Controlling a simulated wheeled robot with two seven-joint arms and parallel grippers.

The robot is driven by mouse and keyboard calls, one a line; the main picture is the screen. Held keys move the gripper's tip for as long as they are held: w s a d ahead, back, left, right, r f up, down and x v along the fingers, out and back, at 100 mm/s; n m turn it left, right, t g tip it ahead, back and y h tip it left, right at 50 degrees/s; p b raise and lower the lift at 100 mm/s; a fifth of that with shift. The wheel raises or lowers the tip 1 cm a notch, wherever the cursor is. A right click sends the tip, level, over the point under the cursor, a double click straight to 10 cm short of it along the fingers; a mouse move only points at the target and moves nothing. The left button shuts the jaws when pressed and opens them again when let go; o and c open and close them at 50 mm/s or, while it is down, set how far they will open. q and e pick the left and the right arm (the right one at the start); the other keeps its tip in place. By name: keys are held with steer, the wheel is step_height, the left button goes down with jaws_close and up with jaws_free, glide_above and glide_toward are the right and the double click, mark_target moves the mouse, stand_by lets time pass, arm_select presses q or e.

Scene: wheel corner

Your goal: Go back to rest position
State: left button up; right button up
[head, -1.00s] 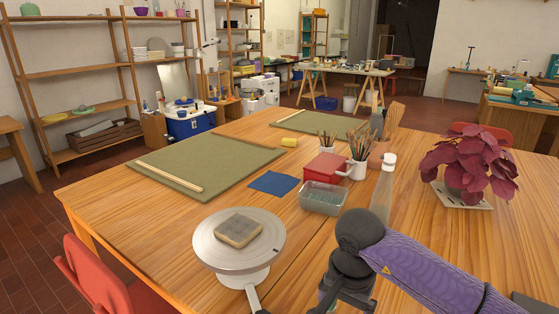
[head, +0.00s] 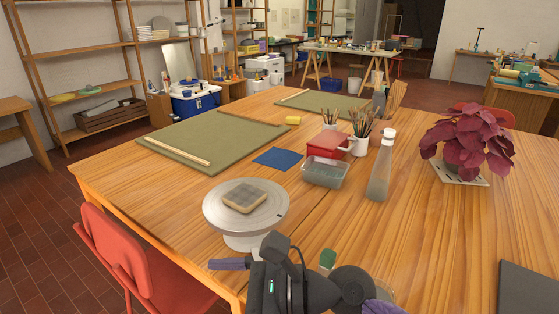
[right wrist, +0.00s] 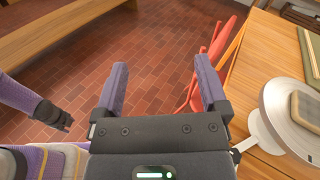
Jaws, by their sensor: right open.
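My right gripper (head: 222,266) is at the bottom of the head view, in front of the turntable and near the table's front edge. In the right wrist view my right gripper (right wrist: 160,84) has its two purple fingers wide apart, with nothing between them, over the brick floor. A purple arm part of mine with a dark end shows at the left of that view. I cannot tell whether that end is my left gripper. The head view does not show my left gripper.
A grey turntable (head: 220,213) bearing a square tile-like block (head: 244,196) stands close to my right gripper. A red chair (head: 122,250) is at the table's left edge. A clear bottle (head: 380,170), plastic tub (head: 325,172) and plant (head: 468,142) stand farther back. The table's right front is mostly clear.

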steer(key=w+d+r+m+t+h, duration=0.1)
steer(key=w+d+r+m+t, duration=0.15)
steer(key=m+t, duration=0.7)
steer(key=w+d+r+m+t, duration=0.2)
steer(key=d+r+m+t, duration=0.3)
steer(key=m, duration=0.8)
steer(key=d+f+m+h, duration=1.15)
steer(key=m+h, duration=0.35)
steer(key=m, duration=0.5)
steer(key=s+d+f+m+g, duration=0.2)
steer(key=s+f+m+g, duration=0.5)
steer(key=s, duration=0.3)
steer(key=s+d+f+m+g, duration=0.2)
steer(key=s+f+m+g, duration=0.35)
steer(key=s+f, duration=0.45)
steer(key=s+f+n+g+h, duration=0.1)
steer(key=s+f, duration=0.1)
steer(key=f, duration=0.6)
steer(key=s+f+g, duration=0.1)
steer(key=s+f, duration=0.1)
steer(key=f, duration=0.6)
steer(key=s+d+f+g, duration=0.1)
steer(key=s+d+f, duration=0.2)
steer(key=s+f, duration=0.7)
steer(key=shift+s+d+n, duration=0.15)
steer(key=shift+s+n, duration=0.15)
steer(key=shift+s, duration=0.9)
